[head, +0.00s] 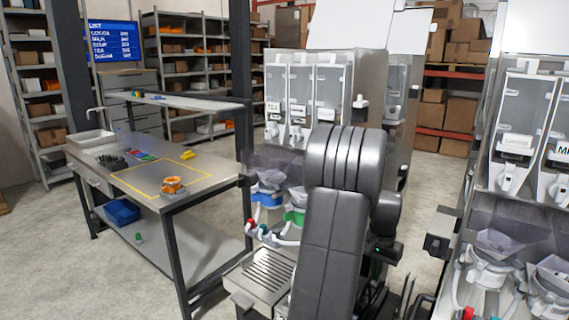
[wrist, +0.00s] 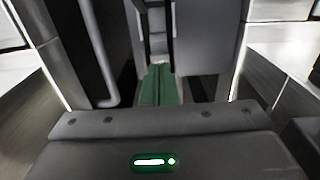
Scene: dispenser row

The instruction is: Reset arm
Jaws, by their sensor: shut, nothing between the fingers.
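My gripper (wrist: 158,86) shows in the wrist view beyond its dark body with the lit green light. Its fingers appear together, with nothing seen held between them. In the head view my folded dark arm stands in front of the dispenser row and hides part of it. A small green light shows on my wrist part to the right of the arm; the fingertips cannot be made out there.
A dispenser cabinet (head: 365,68) stands behind my arm, and another dispenser unit (head: 516,205) is close on the right. A steel worktable (head: 205,186) at left holds an orange object (head: 172,185); a blue bin (head: 122,212) sits on its lower shelf. Floor is open at front left.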

